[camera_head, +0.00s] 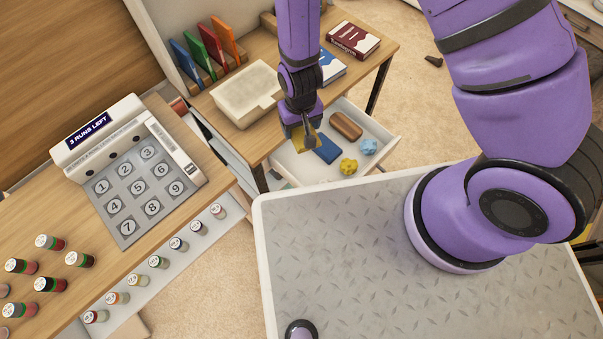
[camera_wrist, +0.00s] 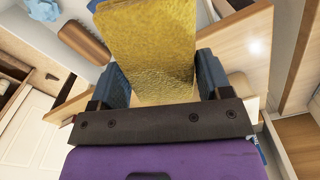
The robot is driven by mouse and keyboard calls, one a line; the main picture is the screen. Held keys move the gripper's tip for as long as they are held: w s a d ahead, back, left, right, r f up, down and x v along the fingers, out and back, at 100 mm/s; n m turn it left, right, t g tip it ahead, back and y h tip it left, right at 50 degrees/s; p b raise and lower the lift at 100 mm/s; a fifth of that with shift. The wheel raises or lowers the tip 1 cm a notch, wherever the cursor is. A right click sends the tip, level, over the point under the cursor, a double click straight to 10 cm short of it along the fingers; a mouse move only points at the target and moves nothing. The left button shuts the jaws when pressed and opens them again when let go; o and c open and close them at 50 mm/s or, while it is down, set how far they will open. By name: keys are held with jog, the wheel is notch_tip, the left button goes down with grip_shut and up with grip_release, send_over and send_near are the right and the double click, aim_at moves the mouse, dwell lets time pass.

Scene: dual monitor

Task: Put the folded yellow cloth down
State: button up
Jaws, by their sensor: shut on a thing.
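The folded yellow cloth (camera_wrist: 152,45) is between the two fingers of my gripper (camera_wrist: 158,80) in the wrist view. My gripper is shut on it. In the head view, my gripper (camera_head: 306,138) points down over the near left part of an open white drawer (camera_head: 290,166), with a small part of the yellow cloth (camera_head: 310,140) showing at its tip. I cannot tell how far above the drawer the cloth is.
The drawer holds a blue block (camera_head: 327,150), a brown block (camera_head: 346,125), a yellow lumpy ball (camera_head: 348,166) and a light blue one (camera_head: 368,147). A cream tray (camera_head: 240,97), colored binders (camera_head: 208,48) and books (camera_head: 352,40) are on the desk. A keypad panel (camera_head: 138,185) stands left.

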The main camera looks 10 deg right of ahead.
aim_at(301, 166)
jog(key=shift+s, duration=0.5)
jog(key=shift+s+f, duration=0.15)
jog(key=shift+f, duration=0.25)
notch_tip(301, 166, down, 17)
jog(key=shift+f, duration=0.1)
jog(key=shift+f, duration=0.15)
jog(key=o, duration=0.6)
notch_tip(301, 166, up, 12)
jog(key=shift+r, duration=0.15)
jog(key=shift+r, duration=0.1)
